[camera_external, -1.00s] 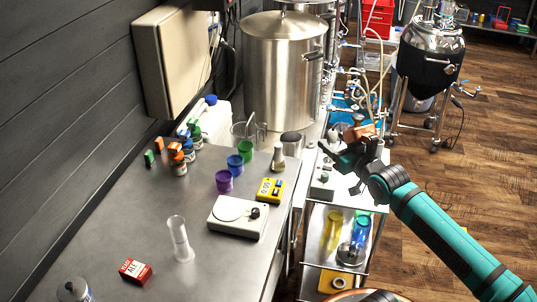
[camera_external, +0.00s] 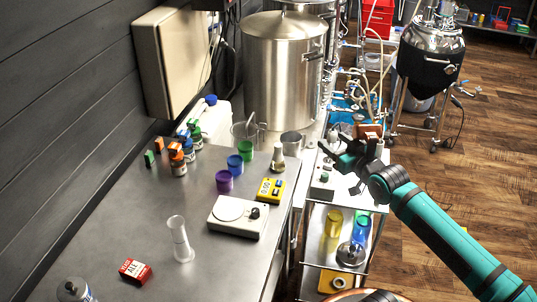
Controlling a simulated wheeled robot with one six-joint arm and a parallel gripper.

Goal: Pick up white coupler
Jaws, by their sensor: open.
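My gripper (camera_external: 328,152) is at the end of the teal arm, over the white-topped cart right of the steel bench, its dark fingers pointing left. It looks open and I see nothing held between its fingers. A small whitish piece (camera_external: 333,136) shows just beyond the fingers; it is too small to tell whether it is the white coupler. I cannot clearly pick out the coupler elsewhere. My wrist and arm hide part of the cart top.
The steel bench (camera_external: 140,215) holds purple, blue and green cups, a yellow meter (camera_external: 270,190), a white scale (camera_external: 237,217) and a glass cylinder (camera_external: 181,240). A large steel kettle (camera_external: 280,75) stands behind.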

